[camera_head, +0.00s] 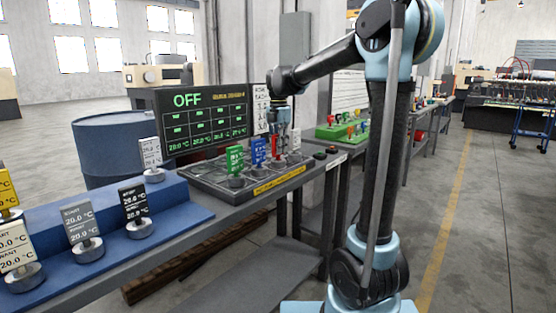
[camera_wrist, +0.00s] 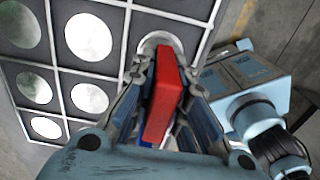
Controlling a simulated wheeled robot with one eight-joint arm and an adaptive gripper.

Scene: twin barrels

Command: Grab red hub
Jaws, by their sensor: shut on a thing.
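The red hub (camera_wrist: 163,92) is a flat red block between my gripper's two fingers in the wrist view. My gripper (camera_wrist: 162,88) is shut on it. A pale round spot of the tray shows just beyond its far end. In the head view my gripper (camera_head: 280,135) points down over the right part of the grey tray, and only a little of the red hub (camera_head: 275,147) shows below it. I cannot tell whether the hub still touches the tray.
A green hub (camera_head: 235,160) and a blue hub (camera_head: 258,151) stand on the tray (camera_head: 205,185), left of my gripper. An OFF screen (camera_head: 203,115) stands behind. Grey, black, white and yellow hubs sit on the blue stepped stand (camera_head: 185,205) at the left.

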